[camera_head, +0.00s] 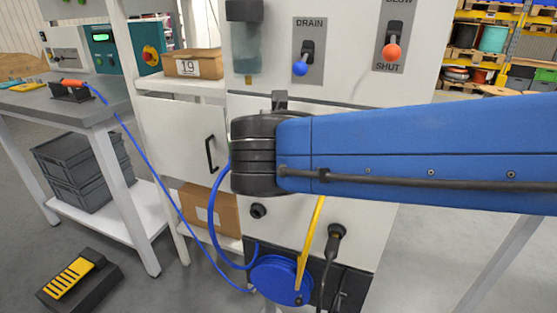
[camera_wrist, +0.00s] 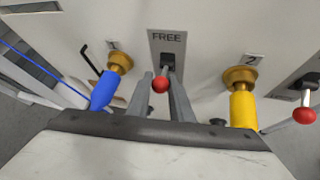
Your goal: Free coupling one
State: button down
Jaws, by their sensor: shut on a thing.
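In the wrist view, coupling one (camera_wrist: 121,62) is a brass fitting under a label "1", with a blue hose end (camera_wrist: 104,90) on it. Coupling two (camera_wrist: 240,76), under a label "2", carries a yellow hose end (camera_wrist: 243,108). My gripper (camera_wrist: 164,80) is shut on this lever, one finger on each side. In the head view my blue arm hides the gripper, the FREE lever and both couplings.
A second red-knobbed lever (camera_wrist: 304,115) is at the right of the wrist view. The head view shows the DRAIN lever (camera_head: 300,68), the SHUT lever (camera_head: 391,51), a blue reel (camera_head: 280,280), a blue cable (camera_head: 150,163) running to the grey bench (camera_head: 60,104), and a floor pedal (camera_head: 78,283).

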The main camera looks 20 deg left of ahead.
jog(key=shift+w+r+m+g, duration=0.15)
jog(key=shift+r+g, duration=0.2)
jog(key=shift+g, duration=0.45)
jog(key=shift+w+r+m+g, duration=0.15)
jog(key=shift+r+g, duration=0.2)
jog(key=shift+g, duration=0.45)
jog(key=shift+s, duration=0.1)
jog(key=c, duration=1.6)
grip_release()
jog(key=v, duration=1.7)
jog(key=shift+r, duration=0.35)
